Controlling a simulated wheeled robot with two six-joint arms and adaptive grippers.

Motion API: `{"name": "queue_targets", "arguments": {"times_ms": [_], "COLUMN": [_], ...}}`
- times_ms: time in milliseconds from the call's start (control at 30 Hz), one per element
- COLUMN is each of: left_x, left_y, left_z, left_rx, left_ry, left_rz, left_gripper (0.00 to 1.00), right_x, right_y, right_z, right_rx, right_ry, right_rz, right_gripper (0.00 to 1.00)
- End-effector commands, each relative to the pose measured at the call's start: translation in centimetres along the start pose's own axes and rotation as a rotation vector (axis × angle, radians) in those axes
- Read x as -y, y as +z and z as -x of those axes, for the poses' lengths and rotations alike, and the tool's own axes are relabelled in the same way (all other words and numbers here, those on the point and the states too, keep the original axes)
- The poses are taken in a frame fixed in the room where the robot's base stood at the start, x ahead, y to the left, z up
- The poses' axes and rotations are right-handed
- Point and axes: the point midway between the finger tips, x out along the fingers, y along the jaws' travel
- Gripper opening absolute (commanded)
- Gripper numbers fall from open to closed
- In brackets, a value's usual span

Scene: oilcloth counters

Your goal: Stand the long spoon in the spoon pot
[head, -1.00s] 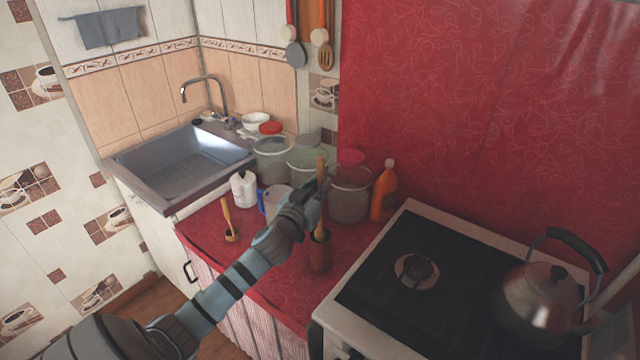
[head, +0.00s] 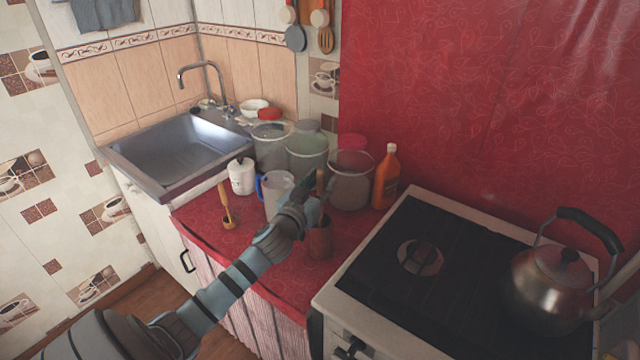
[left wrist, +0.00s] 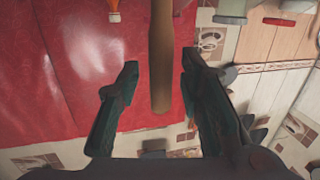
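The long spoon (head: 320,182) has a wooden handle and stands upright in the spoon pot (head: 319,240), a reddish-brown cylinder on the red counter beside the stove. Its lower end is hidden inside the pot. My left gripper (head: 310,188) is at the upper part of the handle, above the pot. In the left wrist view the handle (left wrist: 161,70) runs between the two fingers (left wrist: 160,62), with a gap on each side, so the gripper is open around it. My right gripper is not in view.
A clear jug (head: 279,195), white canister (head: 241,177), glass jars (head: 350,182) and an orange bottle (head: 386,178) crowd behind the pot. The stove (head: 400,300) with a kettle (head: 548,290) is to the right.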

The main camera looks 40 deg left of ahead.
Motion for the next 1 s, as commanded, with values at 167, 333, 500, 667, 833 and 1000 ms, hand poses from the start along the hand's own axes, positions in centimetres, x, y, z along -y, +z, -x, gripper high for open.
{"name": "queue_targets", "arguments": {"times_ms": [167,333,500,667,833,1000], "left_x": [0.0,0.0,0.0,0.0,0.0,0.0], "left_y": [0.0,0.1,0.2,0.1,0.1,0.0], "left_z": [0.0,0.7,4.5,9.0,11.7,12.1], "left_rx": [0.000,0.001,0.004,0.004,0.002,0.000], "left_ry": [0.000,0.001,0.002,0.003,0.001,0.000], "left_rz": [0.000,-0.003,-0.006,-0.005,-0.001,0.001], "left_gripper": [0.37,0.37,0.37,0.37,0.37,0.37], "right_x": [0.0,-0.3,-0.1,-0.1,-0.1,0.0], "right_y": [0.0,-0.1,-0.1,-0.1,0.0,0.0], "right_z": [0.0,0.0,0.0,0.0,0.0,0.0], "right_rx": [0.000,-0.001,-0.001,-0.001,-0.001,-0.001], "right_ry": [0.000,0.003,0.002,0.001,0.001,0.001], "right_rz": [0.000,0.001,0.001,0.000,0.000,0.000], "right_gripper": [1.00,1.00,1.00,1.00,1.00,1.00]}}
